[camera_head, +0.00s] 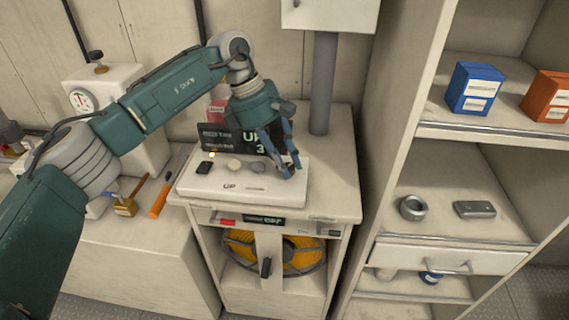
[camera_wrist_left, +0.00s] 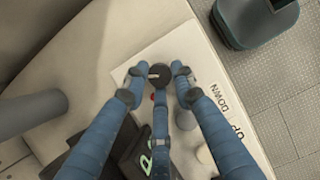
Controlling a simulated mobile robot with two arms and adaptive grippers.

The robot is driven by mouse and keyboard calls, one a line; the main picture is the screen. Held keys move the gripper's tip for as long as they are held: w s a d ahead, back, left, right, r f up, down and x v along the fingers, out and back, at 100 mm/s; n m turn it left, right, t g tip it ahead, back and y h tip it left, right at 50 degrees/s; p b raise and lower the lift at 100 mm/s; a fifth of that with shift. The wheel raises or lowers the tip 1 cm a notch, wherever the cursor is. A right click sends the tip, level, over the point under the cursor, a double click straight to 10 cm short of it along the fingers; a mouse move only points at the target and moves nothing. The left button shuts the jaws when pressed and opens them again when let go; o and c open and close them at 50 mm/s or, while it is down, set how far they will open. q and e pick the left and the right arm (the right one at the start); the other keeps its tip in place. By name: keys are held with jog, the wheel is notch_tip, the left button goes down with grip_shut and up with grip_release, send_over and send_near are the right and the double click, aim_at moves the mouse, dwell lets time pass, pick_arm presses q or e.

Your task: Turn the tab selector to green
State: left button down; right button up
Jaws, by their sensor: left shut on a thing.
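The white control panel (camera_head: 270,195) lies on top of the cabinet and carries the label UP; in the left wrist view (camera_wrist_left: 130,62) DOWN shows too. The tab selector (camera_wrist_left: 160,73) is a dark round knob at one end of the panel, with a pale pointer mark on it. My left gripper (camera_head: 289,168) reaches down onto that end of the panel. In the left wrist view its three blue fingers (camera_wrist_left: 159,80) close around the knob. A small red mark (camera_wrist_left: 152,97) shows beside the knob. No green mark is visible; fingers hide part of the surroundings.
A dark display (camera_head: 232,140) with green text stands behind the panel. A grey post (camera_head: 324,85) rises close behind my gripper. Shelves with a blue box (camera_head: 474,88) stand at the right. An orange-handled tool (camera_head: 160,198) lies left.

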pick_arm(q)
jog(key=shift+w+m+g, duration=0.1)
jog(key=shift+m+g, duration=0.3)
jog(key=shift+m, duration=0.6)
jog(key=c, duration=1.7)
grip_release()
jog(key=shift+c, duration=0.2)
jog(key=v, duration=1.2)
jog(key=shift+d, duration=0.15)
